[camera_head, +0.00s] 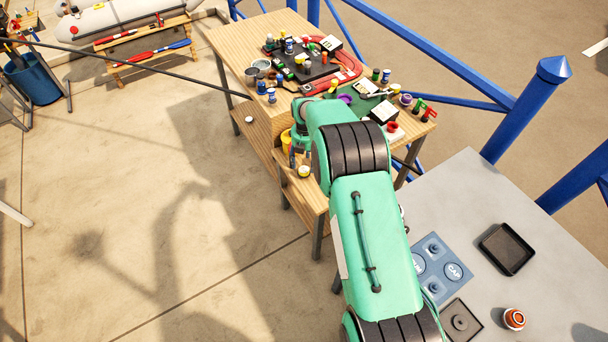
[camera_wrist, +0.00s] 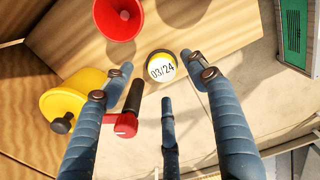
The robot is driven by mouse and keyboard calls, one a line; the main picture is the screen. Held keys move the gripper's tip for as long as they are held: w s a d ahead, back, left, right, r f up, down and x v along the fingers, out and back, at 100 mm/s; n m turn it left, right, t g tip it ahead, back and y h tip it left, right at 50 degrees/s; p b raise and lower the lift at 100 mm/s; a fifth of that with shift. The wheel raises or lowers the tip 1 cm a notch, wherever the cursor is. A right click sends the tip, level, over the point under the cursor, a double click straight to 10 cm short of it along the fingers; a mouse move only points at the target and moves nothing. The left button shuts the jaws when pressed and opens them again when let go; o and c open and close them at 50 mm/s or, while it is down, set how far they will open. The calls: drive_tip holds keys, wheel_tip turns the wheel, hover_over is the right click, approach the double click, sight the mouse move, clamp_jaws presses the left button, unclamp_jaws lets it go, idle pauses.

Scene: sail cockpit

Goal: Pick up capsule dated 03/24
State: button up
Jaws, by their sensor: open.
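The capsule (camera_wrist: 160,66) has a round white face printed 03/24 and a yellow and dark rim. It sits on a wooden surface, ahead of and between my fingertips in the wrist view. My gripper (camera_wrist: 160,78) is open, with its blue-grey fingers spread around the view of the capsule and nothing between them. In the head view my gripper (camera_head: 299,155) points down at the lower wooden step of the workbench, partly hidden by my arm. A small round yellow-white item (camera_head: 304,171) there appears to be the capsule; its print is unreadable.
A yellow cylinder with a black knob (camera_wrist: 72,95) and a red part with a black handle (camera_wrist: 126,122) lie close by my left finger. A red cone (camera_wrist: 118,18) stands beyond. The workbench top (camera_head: 237,38) is crowded. A grey table (camera_head: 470,195) stands front right.

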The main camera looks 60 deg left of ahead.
sight(304, 169)
drive_tip(key=shift+f, duration=0.45)
drive_tip(key=shift+s+f+b, duration=0.15)
drive_tip(key=shift+f+b, duration=0.5)
drive_tip(key=shift+f, duration=1.95)
drive_tip(key=c, duration=1.1)
